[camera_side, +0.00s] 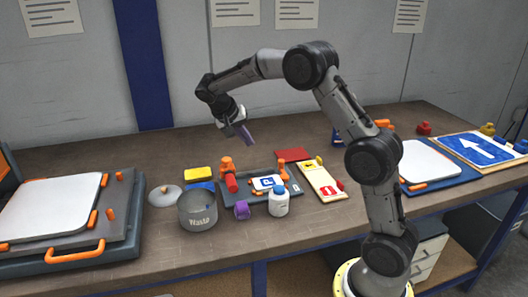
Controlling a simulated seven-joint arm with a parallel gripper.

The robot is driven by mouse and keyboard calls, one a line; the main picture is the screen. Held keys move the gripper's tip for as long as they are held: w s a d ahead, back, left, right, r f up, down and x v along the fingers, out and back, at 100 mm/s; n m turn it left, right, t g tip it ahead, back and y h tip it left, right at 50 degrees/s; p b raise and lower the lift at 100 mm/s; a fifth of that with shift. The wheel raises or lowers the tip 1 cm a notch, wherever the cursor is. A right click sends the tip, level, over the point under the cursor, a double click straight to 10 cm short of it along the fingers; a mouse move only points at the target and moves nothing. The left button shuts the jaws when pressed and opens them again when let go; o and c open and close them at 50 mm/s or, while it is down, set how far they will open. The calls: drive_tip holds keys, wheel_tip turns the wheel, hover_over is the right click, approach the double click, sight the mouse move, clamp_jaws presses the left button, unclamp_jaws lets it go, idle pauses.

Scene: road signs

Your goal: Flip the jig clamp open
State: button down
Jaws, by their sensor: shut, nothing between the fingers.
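The jig (258,197) is a dark flat plate in the middle of the bench, with a small blue and white sign (268,183) lying on it. At its left back stands an orange clamp part (227,164), with a red cylindrical handle (231,183) just in front. Another orange piece (283,168) is at the back right. I cannot tell exactly how the clamp's arm lies. My gripper (247,136), with purplish fingers, is shut and empty. It hangs in the air above and behind the jig, apart from the clamp.
A grey waste bin (197,212) and its lid (165,195) stand left of the jig. A white bottle (279,203) and a purple object (242,210) are at its front edge. The bench behind is mostly clear.

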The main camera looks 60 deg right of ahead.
sight(283, 170)
drive_tip(key=x, duration=0.9)
drive_tip(key=s+d, duration=0.1)
drive_tip(key=s+d+f, duration=0.1)
drive_tip(key=shift+s+f, duration=0.15)
drive_tip(key=shift+s, duration=0.1)
drive_tip(key=shift+s+d+f, duration=0.15)
drive_tip(key=shift+s+d, duration=0.15)
drive_tip(key=shift+s, duration=0.1)
